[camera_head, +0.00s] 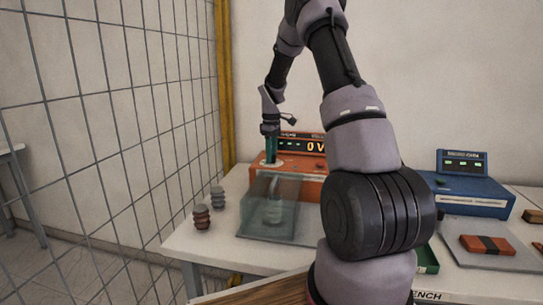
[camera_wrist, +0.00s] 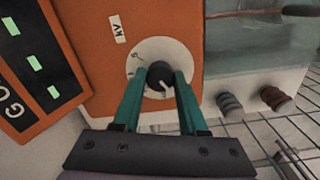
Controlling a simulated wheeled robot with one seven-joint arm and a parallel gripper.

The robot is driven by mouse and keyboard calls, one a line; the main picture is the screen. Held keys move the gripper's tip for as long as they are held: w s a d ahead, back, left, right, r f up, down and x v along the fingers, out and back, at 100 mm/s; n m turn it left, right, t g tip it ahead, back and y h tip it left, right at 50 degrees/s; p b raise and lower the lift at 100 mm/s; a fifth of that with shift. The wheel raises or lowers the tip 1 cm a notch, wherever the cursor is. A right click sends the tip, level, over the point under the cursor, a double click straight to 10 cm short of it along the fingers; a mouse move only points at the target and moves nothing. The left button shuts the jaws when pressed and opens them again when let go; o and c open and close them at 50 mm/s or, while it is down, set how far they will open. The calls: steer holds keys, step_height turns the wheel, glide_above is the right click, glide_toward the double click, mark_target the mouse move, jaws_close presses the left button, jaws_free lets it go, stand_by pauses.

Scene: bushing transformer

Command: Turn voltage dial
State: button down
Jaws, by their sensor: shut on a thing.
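The voltage dial (camera_wrist: 160,76) is a black knob on a round white scale plate (camera_wrist: 176,52) marked with digits, set in the orange transformer unit (camera_wrist: 110,70). A "KV" label sits beside the scale. My gripper (camera_wrist: 160,84) has its two teal fingers on either side of the knob, shut on it. In the head view, my gripper (camera_head: 271,152) points down onto the top of the orange unit (camera_head: 312,180). The contact between fingers and knob is hidden in the head view.
A clear box (camera_head: 270,200) with an object inside stands in front of the unit. Two ribbed bushings (camera_head: 202,217) stand at the bench's left. A blue unit (camera_head: 470,192) and an orange block (camera_head: 487,244) lie right. A wire mesh fence (camera_head: 120,120) borders the left.

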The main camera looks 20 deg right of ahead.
steer(key=m, duration=1.1)
steer(key=shift+m, duration=1.9)
steer(key=shift+c, duration=2.2)
jaws_free()
step_height(320, 180, up, 11)
